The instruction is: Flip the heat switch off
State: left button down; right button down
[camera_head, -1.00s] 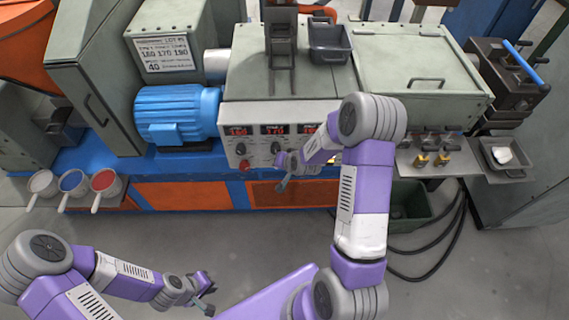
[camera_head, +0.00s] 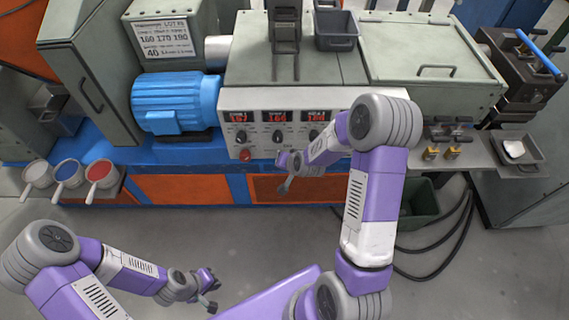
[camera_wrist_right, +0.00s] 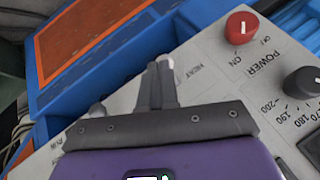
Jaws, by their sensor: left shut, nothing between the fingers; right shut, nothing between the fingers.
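The grey control panel (camera_head: 232,105) on the machine has red number displays, black dials and a red power knob (camera_head: 245,155). In the right wrist view the red power knob (camera_wrist_right: 241,28) has ON and OFF marks. The printed HEAT label (camera_wrist_right: 203,75) lies just right of my right fingers. A small pale tip beside the fingertips may be the heat switch; its position cannot be read. My right gripper (camera_wrist_right: 161,66) is shut and empty, close over the panel; contact cannot be told. In the head view my right gripper (camera_head: 287,186) shows near the panel's lower edge. My left gripper (camera_head: 212,292) is shut and empty, low over the floor.
A blue motor (camera_head: 177,103) stands left of the panel. Three scoops, including a red-filled one (camera_head: 101,172), lie on the left ledge. Brass fittings (camera_head: 431,153) and a tray (camera_head: 520,168) are at right. A green bin (camera_head: 414,205) and black cables lie below.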

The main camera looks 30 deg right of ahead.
pick_arm(q)
jog(key=shift+r, duration=0.1)
pick_arm(e)
jog(key=shift+r, duration=0.15)
pick_arm(q)
jog(key=shift+r+p, duration=0.45)
jog(key=shift+p, duration=0.05)
pick_arm(e)
jog(key=shift+r, duration=0.7)
